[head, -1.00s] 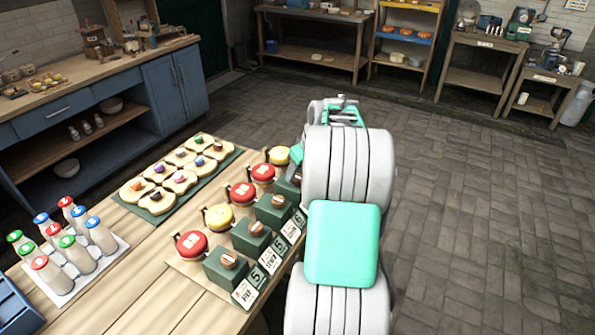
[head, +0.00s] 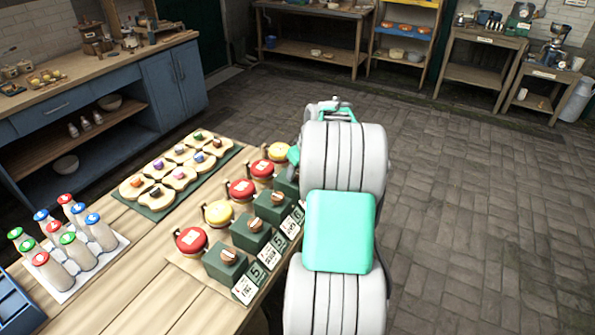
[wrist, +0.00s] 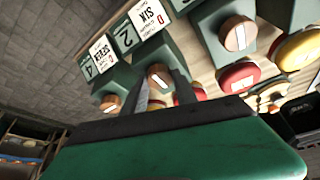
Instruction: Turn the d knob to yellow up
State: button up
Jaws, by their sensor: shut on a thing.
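In the wrist view my gripper (wrist: 164,84) is shut on a round wooden knob (wrist: 159,75) with a pale mark on top. The knob sits on a green box, one of several in a row with small lettered cards; a card reading "SIX" (wrist: 148,17) stands near it. I cannot tell surely which letter this box bears. Other knobs show on either side, one (wrist: 237,34) at the upper right and one (wrist: 110,103) at the lower left. In the head view the gripped knob and the fingertips are hidden behind my arm; a nearer knob (head: 228,256) is visible.
Red-lidded (head: 191,239) and yellow-lidded (head: 218,213) pots stand left of the boxes. A green mat (head: 155,214) with bread slices and a white tray (head: 122,243) of bottles lie farther left on the table. The floor right of my arm is clear.

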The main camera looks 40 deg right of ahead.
grip_shut()
jog(key=shift+f+m+b, duration=0.1)
jog(key=shift+m+b, duration=0.25)
jog(key=shift+m, duration=0.05)
jog(key=shift+a+m+h+b, duration=0.1)
jog(key=shift+m+h+b, duration=0.55)
jog(key=shift+m, duration=0.35)
jog(key=m+h+b, duration=0.1)
jog(key=m, duration=0.2)
jog(key=m+g+h+b, duration=0.1)
jog(key=m, duration=0.2)
jog(key=shift+w+a+g, duration=0.1)
jog(key=shift+a+g, duration=0.05)
jog(key=shift+g, duration=0.15)
jog(key=m, duration=0.2)
jog(key=m+g+h, duration=0.1)
jog(key=m, duration=0.1)
jog(key=shift+w+m+g, duration=0.15)
jog(key=shift+m+g, duration=0.15)
jog(key=shift+m, duration=0.1)
jog(key=shift+m+g+p, duration=0.7)
jog(key=shift+m+g, duration=0.1)
jog(key=shift+m, duration=1.4)
